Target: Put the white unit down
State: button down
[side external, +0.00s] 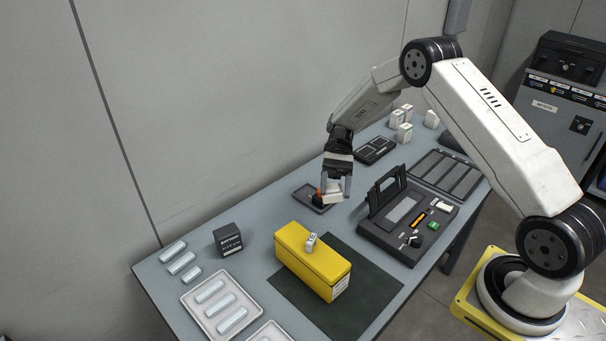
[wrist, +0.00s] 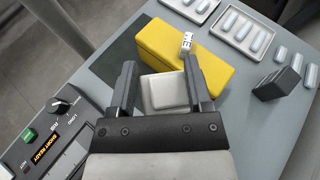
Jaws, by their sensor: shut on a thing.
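A white unit (side external: 333,197) is between the fingers of my gripper (side external: 335,192), which is shut on it. In the wrist view the white unit (wrist: 167,91) is a pale block between the two dark fingers (wrist: 160,68). In the side view it shows in front of a small dark tray (side external: 309,200). Whether it touches anything below cannot be told. A smaller white block (side external: 311,241) with dark letters stands on the yellow box (side external: 318,266); it also shows in the wrist view (wrist: 187,42).
The black splicer-like device (side external: 400,222) with a raised lid stands to the right. A black box (side external: 228,239), a pale tray (side external: 189,303) of clear sleeves and loose sleeves lie at left. Several white blocks (side external: 405,132) stand at the back. Part of the dark mat (side external: 365,285) is bare.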

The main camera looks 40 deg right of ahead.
jog(key=w+a+r+m+t, duration=0.6)
jog(key=a+r+m+t, duration=0.15)
jog(key=m+t, duration=0.75)
jog(key=shift+n+t, duration=0.5)
jog(key=shift+t, duration=0.2)
jog(key=shift+s+a+f, duration=0.1)
jog(key=shift+s+f, duration=0.05)
jog(key=shift+f, duration=5.4)
jog(key=w+f, duration=0.2)
jog(key=w, duration=0.2)
jog(key=w+f, duration=0.3)
jog(key=w, duration=0.1)
jog(key=w+a+f, duration=0.1)
jog(key=w+f, duration=0.2)
jog(key=w, duration=0.1)
jog(key=shift+w+f, duration=0.2)
jog(key=shift+w, duration=0.1)
jog(key=shift+w+a+f, duration=0.1)
jog(key=shift+w+f, duration=0.4)
jog(key=shift+f, duration=0.05)
